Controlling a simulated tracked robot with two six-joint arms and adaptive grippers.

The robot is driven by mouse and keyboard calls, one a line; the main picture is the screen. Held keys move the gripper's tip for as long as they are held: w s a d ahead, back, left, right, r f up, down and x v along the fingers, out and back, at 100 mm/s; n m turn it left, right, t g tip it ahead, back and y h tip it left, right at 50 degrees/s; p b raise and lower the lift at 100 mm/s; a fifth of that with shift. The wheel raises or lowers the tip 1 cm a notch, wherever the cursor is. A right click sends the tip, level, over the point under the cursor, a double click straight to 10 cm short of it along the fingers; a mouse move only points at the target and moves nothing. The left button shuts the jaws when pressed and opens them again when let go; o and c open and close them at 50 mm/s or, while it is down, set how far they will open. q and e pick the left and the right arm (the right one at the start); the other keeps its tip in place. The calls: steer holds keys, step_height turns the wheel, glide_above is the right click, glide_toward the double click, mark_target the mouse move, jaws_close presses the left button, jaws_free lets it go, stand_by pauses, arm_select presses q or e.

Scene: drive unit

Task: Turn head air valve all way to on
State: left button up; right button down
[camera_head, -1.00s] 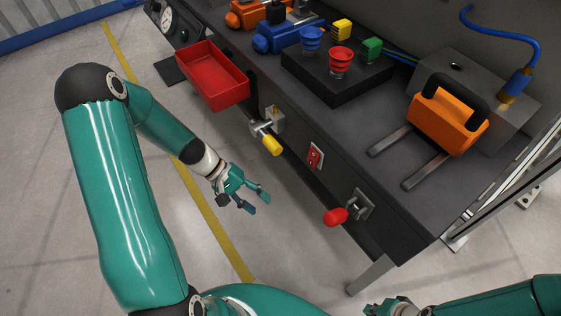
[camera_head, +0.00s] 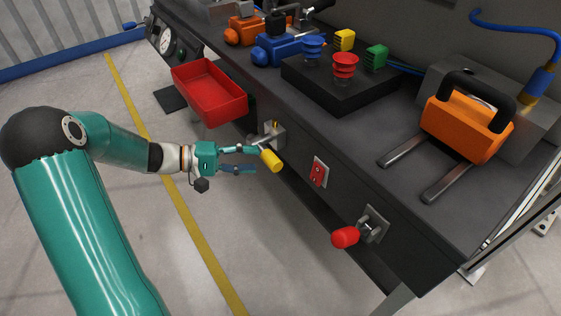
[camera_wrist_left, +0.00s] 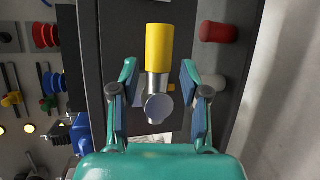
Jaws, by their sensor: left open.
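A valve with a yellow handle (camera_head: 271,161) sticks out from the bench's front face on a metal body (camera_head: 272,136). My left gripper (camera_head: 255,160) is open beside this handle, its fingers pointing right toward it. In the left wrist view, the yellow handle (camera_wrist_left: 159,48) and its round metal hub (camera_wrist_left: 158,107) lie between the open fingers, with a gap on each side. I see no clear contact. A second valve with a red handle (camera_head: 345,237) sits further right on the same face. I cannot read any labels to tell which is the head air valve. My right gripper is not in view.
A red bin (camera_head: 210,97) hangs on the bench front, left of the yellow handle. A red switch plate (camera_head: 318,172) sits between the two valves. The dark bench top (camera_head: 400,125) holds an orange unit (camera_head: 462,130) and coloured parts. The floor before the bench is clear.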

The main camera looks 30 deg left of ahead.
mark_target(279, 160)
arm_select(q)
steer(key=x, duration=0.8)
steer(key=shift+b, duration=0.4)
